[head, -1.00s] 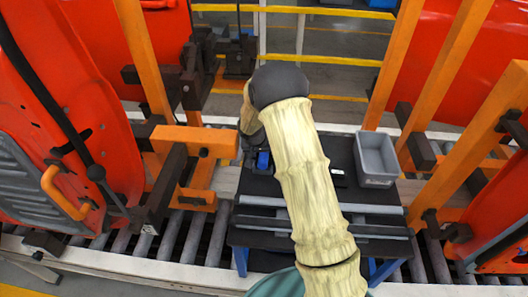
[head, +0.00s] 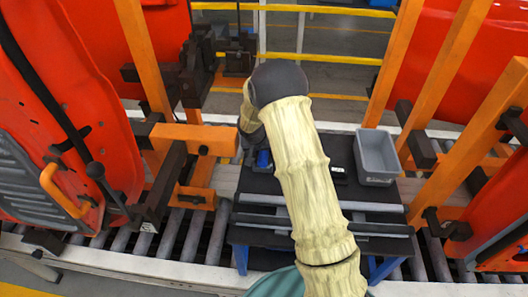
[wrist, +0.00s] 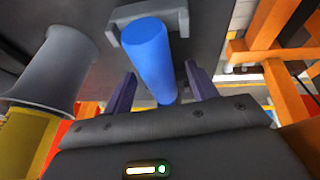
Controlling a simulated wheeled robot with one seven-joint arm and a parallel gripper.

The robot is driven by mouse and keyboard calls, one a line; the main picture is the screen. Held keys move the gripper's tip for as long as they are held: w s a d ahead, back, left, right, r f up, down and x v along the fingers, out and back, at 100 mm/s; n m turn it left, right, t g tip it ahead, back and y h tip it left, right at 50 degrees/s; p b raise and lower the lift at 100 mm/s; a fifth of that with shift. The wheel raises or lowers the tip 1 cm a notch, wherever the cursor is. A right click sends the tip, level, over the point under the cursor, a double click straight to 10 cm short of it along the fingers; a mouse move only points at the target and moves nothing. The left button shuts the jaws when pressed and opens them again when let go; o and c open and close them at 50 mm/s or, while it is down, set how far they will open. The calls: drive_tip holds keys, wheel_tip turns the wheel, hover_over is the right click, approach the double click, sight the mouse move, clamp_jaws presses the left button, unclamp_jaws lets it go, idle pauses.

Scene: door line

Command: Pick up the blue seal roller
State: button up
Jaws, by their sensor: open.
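The blue seal roller (wrist: 148,52) shows in the wrist view as a blue cylinder, with a grey bracket across its far end. My gripper (wrist: 160,76) is open, with one dark finger on each side of the roller's near part. I see a gap beside each finger, and no grip on the roller. In the head view a small blue patch of the roller (head: 263,159) shows beside my gripper (head: 252,153), over the dark worktable (head: 262,186). My forearm hides part of the table there, and the fingertips are hard to make out.
A grey bin (head: 376,157) stands on the table's right part, with a small dark item (head: 338,171) left of it. Orange frames holding red doors (head: 60,120) stand close on both sides. A roller conveyor (head: 180,235) runs beneath.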

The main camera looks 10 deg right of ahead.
drive_tip(key=shift+f+b, duration=0.2)
drive_tip(key=shift+b, duration=0.1)
idle(0.4)
drive_tip(key=c, duration=1.2)
